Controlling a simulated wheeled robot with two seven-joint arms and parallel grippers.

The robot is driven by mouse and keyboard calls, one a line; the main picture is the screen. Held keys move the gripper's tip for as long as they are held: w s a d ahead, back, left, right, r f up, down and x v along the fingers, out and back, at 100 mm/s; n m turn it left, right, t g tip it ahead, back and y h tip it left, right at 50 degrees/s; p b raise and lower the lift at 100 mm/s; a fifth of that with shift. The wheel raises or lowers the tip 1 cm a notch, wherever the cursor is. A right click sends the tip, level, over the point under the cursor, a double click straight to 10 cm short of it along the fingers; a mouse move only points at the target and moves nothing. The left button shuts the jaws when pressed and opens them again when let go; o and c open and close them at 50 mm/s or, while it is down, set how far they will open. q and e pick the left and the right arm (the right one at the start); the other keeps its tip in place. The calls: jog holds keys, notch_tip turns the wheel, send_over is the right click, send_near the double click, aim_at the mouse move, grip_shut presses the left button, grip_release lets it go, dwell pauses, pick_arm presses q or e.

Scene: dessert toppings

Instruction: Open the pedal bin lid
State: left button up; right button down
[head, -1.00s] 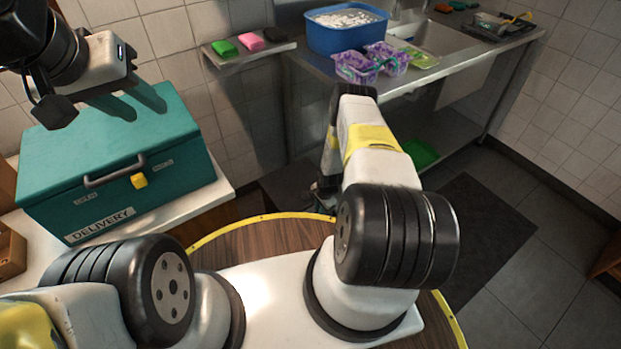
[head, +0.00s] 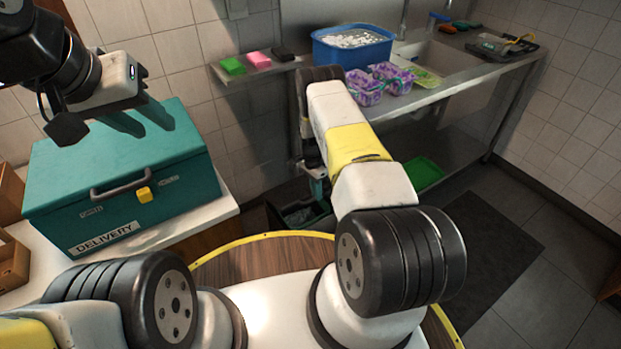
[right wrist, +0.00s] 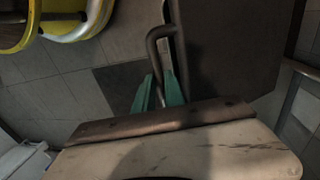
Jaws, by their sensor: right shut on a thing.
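The dark pedal bin (head: 300,216) stands on the floor below the counter, left of my right arm. Its top looks at least partly open, with a greyish inside showing. In the right wrist view the dark lid panel (right wrist: 232,45) stands beside a bent bar handle (right wrist: 154,45). My right gripper (right wrist: 160,92) has its teal fingers shut on this handle. In the head view it (head: 319,187) is partly hidden by my arm. My left gripper (head: 140,120) is open and empty, in the air above the teal delivery box.
The teal delivery box (head: 120,170) sits on a white counter at left. The metal counter (head: 440,88) holds a blue tub (head: 352,50) and purple patterned containers (head: 378,82). A green tray (head: 425,172) is underneath. A dark mat (head: 490,235) lies on clear floor at right.

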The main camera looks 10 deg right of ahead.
jog(key=shift+w+a+r, duration=0.2)
jog(key=shift+w+r, duration=0.35)
jog(key=shift+w+a+r, duration=0.15)
jog(key=shift+w+r, duration=0.35)
jog(key=shift+w, duration=0.05)
jog(key=c, duration=1.4)
grip_release()
jog(key=shift+s, duration=0.1)
notch_tip(320, 180, up, 8)
jog(key=w, duration=0.1)
jog(key=shift+w+a+f, duration=0.15)
jog(key=shift+a+f, duration=0.05)
jog(key=shift+a, duration=0.05)
